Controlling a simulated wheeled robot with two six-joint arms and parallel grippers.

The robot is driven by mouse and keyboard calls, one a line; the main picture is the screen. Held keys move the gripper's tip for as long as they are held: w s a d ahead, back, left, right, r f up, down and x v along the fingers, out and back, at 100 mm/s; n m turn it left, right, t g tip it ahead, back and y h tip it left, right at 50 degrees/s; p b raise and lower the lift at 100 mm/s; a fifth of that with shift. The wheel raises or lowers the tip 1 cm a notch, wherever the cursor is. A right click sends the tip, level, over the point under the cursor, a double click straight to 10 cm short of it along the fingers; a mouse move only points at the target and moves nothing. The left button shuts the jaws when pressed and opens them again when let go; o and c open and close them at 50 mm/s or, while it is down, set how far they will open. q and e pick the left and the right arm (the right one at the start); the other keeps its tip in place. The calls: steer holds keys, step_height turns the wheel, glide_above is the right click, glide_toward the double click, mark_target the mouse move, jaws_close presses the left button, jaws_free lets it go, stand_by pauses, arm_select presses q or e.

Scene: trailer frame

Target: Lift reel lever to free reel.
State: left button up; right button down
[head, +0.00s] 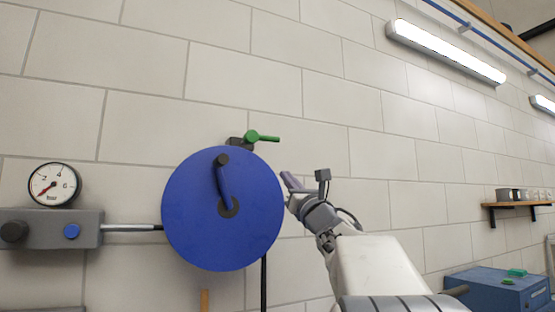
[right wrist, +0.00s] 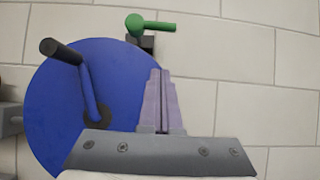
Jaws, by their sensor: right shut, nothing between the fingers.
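The blue reel (head: 180,215) is a large round disc in front of the tiled wall, with a blue crank arm and dark knob on its face. The green reel lever (head: 262,137) sits on a dark block just above the reel and points right, about level. My right gripper (head: 287,180) is shut and empty, right of the reel and below the lever. In the right wrist view, the shut fingers (right wrist: 160,75) point up beside the reel (right wrist: 50,110), with the green lever (right wrist: 152,25) beyond their tips, apart from them. My left gripper is not in view.
A pressure gauge (head: 53,185) stands on a grey block (head: 70,228) at the left, joined by a rod toward the reel. A blue box (head: 495,290) is at the lower right, below a small wall shelf (head: 517,204). The wall right of the lever is clear.

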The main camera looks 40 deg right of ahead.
mark_target(263, 139)
steer(key=s+r+p+x, duration=0.1)
steer(key=r+p+x, duration=0.1)
steer(key=p+x, duration=0.7)
steer(key=shift+w+r, duration=1.1)
steer(key=shift+r, duration=0.05)
steer(key=shift+d, duration=0.15)
